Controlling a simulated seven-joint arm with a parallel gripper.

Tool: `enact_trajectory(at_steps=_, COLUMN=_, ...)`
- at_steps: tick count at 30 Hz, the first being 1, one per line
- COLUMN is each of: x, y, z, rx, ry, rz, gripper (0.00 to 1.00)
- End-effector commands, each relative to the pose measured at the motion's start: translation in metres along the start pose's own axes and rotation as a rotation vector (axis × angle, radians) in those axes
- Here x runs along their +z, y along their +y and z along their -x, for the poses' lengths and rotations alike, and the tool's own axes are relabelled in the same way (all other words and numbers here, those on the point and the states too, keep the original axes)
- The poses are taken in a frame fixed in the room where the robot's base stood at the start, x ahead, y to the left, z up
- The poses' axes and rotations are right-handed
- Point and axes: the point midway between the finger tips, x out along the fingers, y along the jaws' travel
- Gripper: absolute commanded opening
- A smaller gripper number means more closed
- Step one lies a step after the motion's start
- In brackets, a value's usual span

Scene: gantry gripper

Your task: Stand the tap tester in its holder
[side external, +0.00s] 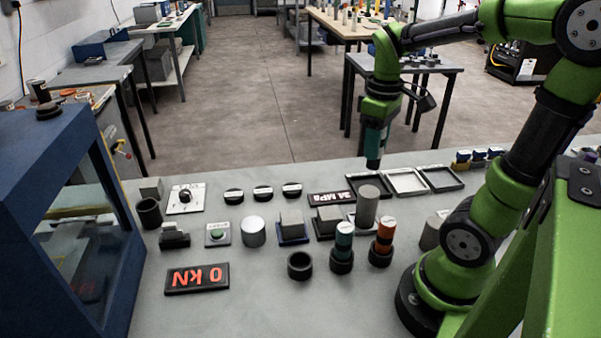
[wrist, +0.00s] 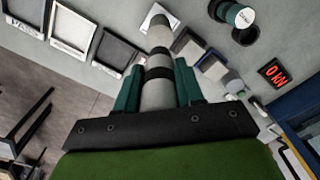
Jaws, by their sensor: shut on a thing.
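My gripper (side external: 373,152) hangs above the far edge of the grey bench, its teal fingers closed on the tap tester. In the wrist view the tap tester (wrist: 157,95) is a grey cylinder with dark bands, gripped between both fingers. In the side view its dark lower end (side external: 373,164) points down, clear of the bench. An empty round black holder (side external: 300,266) stands at the front of the bench, well below and left of my gripper. Beside it, similar black holders bear a teal-banded tool (side external: 344,240) and an orange-banded tool (side external: 384,235).
A tall grey cylinder (side external: 367,205) stands between my gripper and the holders. Several shallow trays (side external: 407,181) lie along the far edge. Blocks, a red 0 kN display (side external: 197,278) and a blue frame (side external: 62,190) are to the left.

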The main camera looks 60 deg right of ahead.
Motion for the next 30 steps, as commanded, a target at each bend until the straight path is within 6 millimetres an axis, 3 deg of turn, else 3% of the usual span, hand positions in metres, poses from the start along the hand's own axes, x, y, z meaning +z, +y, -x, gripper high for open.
enact_trajectory(at_steps=5, x=-0.013, y=-0.028, z=-0.01, rx=-0.002, ry=-0.003, rz=0.119, gripper=0.07)
enact_trajectory(at_steps=12, x=-0.042, y=-0.117, z=-0.041, rx=-0.008, ry=-0.003, rz=0.664, gripper=0.07)
enact_trajectory(at_steps=18, x=-0.046, y=-0.182, z=-0.061, rx=-0.013, ry=0.001, rz=1.115, gripper=0.07)
enact_trajectory(at_steps=22, x=-0.047, y=-0.204, z=-0.066, rx=-0.013, ry=0.003, rz=1.309, gripper=0.07)
enact_trajectory(at_steps=26, x=-0.049, y=-0.204, z=-0.074, rx=-0.015, ry=0.001, rz=1.368, gripper=0.07)
enact_trajectory(at_steps=30, x=-0.048, y=-0.204, z=-0.1, rx=-0.018, ry=-0.002, rz=1.376, gripper=0.07)
